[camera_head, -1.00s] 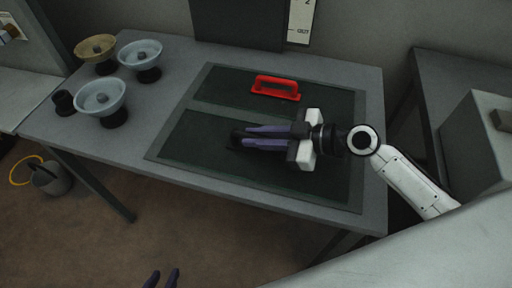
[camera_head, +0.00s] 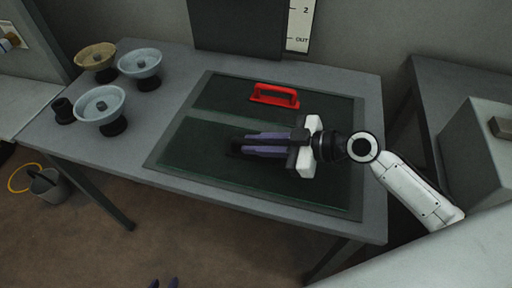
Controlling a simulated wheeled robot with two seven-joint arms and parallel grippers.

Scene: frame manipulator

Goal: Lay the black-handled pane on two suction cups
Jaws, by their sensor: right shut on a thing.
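Two dark green panes lie side by side in a grey frame on the table. The far pane (camera_head: 225,97) carries a red handle (camera_head: 274,95). The near pane (camera_head: 200,150) carries a black handle (camera_head: 238,146), mostly hidden by my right gripper. My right gripper (camera_head: 243,146) has its purple fingers closed on that black handle. The pane looks flat; I cannot tell whether it is lifted. Suction cups stand at the table's left: a yellowish one (camera_head: 96,55), a pale blue one (camera_head: 140,62) and a nearer pale blue one (camera_head: 101,103). Only the purple fingertips of my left gripper (camera_head: 164,284) show at the bottom edge.
A small black cylinder (camera_head: 62,110) stands at the table's left edge. A dark upright panel (camera_head: 238,25) and an "OUT" sign (camera_head: 299,25) are behind the table. A grey bucket (camera_head: 47,187) is on the floor at left. Bare tabletop (camera_head: 160,105) lies between cups and frame.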

